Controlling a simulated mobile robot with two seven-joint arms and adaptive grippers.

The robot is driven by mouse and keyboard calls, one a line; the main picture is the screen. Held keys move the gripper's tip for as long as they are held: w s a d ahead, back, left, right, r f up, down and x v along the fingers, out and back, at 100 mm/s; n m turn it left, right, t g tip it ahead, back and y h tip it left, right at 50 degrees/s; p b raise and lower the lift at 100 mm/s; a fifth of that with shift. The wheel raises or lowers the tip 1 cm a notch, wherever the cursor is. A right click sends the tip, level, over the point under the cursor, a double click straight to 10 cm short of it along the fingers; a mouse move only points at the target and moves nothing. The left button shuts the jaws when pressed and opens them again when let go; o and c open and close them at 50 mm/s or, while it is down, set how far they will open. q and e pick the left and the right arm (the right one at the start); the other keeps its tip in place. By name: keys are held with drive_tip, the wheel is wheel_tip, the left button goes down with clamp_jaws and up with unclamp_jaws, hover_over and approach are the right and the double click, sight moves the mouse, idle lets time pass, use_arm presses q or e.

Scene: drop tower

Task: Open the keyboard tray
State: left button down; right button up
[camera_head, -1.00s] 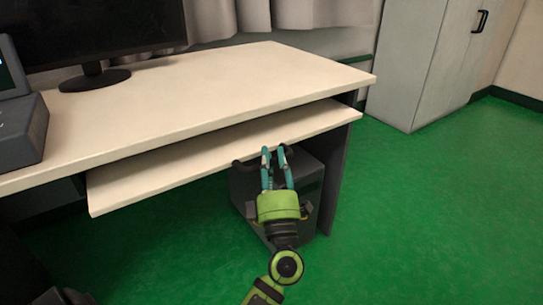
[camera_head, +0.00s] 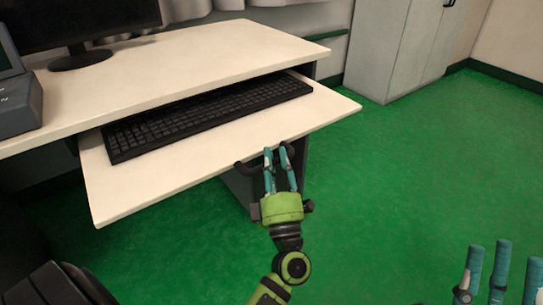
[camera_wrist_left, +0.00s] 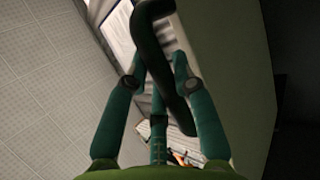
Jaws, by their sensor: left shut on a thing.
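The keyboard tray (camera_head: 200,165) is a pale board under the desk top, pulled well out, with a black keyboard (camera_head: 210,115) on it. Its dark curved handle (camera_head: 243,167) is at the front edge. My left gripper (camera_head: 279,152) is shut on the handle, its teal fingers closed around it. In the left wrist view the dark handle (camera_wrist_left: 158,60) passes between the fingers. My right gripper (camera_head: 502,248) shows only at the bottom right corner, its teal fingers standing apart and empty, clear of the tray.
The pale desk top (camera_head: 200,60) carries a monitor (camera_head: 90,25) and a grey device (camera_head: 20,100). A dark box (camera_head: 240,190) stands under the tray. A dark rounded object (camera_head: 55,285) is at the lower left. Green floor (camera_head: 420,160) is free on the right, before a grey cabinet (camera_head: 400,50).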

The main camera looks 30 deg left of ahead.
use_arm(q)
drive_tip(key=c, duration=1.3)
unclamp_jaws()
drive_tip(key=v, duration=1.2)
